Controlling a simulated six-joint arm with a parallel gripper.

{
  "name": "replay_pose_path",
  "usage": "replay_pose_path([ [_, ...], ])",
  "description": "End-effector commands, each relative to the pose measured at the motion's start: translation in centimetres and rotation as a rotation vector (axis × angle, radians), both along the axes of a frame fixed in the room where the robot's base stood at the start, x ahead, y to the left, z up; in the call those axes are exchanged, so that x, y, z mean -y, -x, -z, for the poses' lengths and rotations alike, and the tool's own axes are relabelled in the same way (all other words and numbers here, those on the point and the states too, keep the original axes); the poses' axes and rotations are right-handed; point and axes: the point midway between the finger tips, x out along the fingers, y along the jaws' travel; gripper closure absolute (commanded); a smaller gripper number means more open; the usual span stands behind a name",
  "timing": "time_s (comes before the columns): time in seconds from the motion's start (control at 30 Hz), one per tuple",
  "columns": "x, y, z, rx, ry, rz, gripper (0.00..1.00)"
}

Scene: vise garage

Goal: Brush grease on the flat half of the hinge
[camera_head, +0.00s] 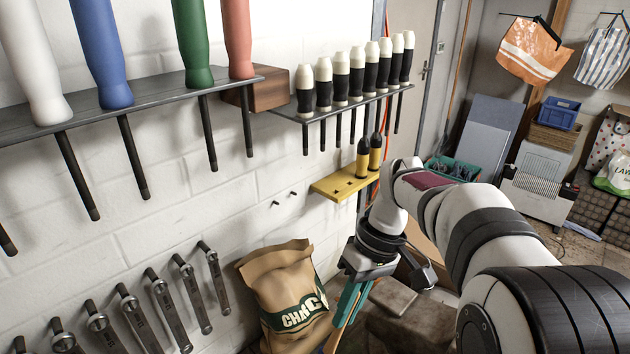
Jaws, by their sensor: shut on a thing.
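My gripper (352,298) points down just right of the paper bag, near the lower middle of the head view. It is shut on a slim, partly hidden object. Teal and tan strips run down from the wrist to the bottom edge. I cannot tell for sure which are fingers and which belong to the held object. No bristles, grease or hinge can be made out. What lies under the gripper is cut off by the picture's lower edge.
A paper bag (285,300) stands left of my gripper. Wrenches (168,310) hang on the white wall. Above are racks of coloured-handled tools (205,45), white-and-black-handled tools (340,78) and a yellow rack (342,184). A blue crate (558,113) stands far right.

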Motion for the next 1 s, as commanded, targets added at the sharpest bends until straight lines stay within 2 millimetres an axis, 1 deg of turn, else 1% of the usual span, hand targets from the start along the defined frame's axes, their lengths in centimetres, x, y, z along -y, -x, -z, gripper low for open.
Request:
replay_pose_path([
  [0.03,1.1,0.0,-0.9,0.006,0.0,0.1,1.0],
  [0.1,2.5,0.2,-2.2,0.006,0.0,0.257,1.0],
  [0.2,4.2,0.4,-3.6,0.004,-0.007,0.445,1.0],
  [0.27,4.9,0.4,-4.3,0.002,-0.008,0.524,1.0],
  [0.37,6.8,-0.2,-5.4,0.001,-0.001,0.638,1.0],
  [0.47,10.0,-1.1,-7.3,0.001,0.01,0.804,1.0],
  [0.57,14.1,-1.6,-9.7,0.001,0.021,1.02,1.0],
  [0.6,16.0,-1.6,-10.7,0.002,0.025,1.116,1.0],
  [0.67,18.9,-1.4,-12.4,0.003,0.029,1.271,1.0],
  [0.7,20.8,-1.0,-13.6,0.003,0.027,1.376,1.0],
  [0.8,25.0,0.2,-16.2,0.005,0.022,1.619,1.0],
  [0.9,27.8,1.5,-18.1,0.005,0.01,1.795,1.0],
  [1.0,29.2,2.3,-19.0,0.004,0.002,1.893,1.0],
])
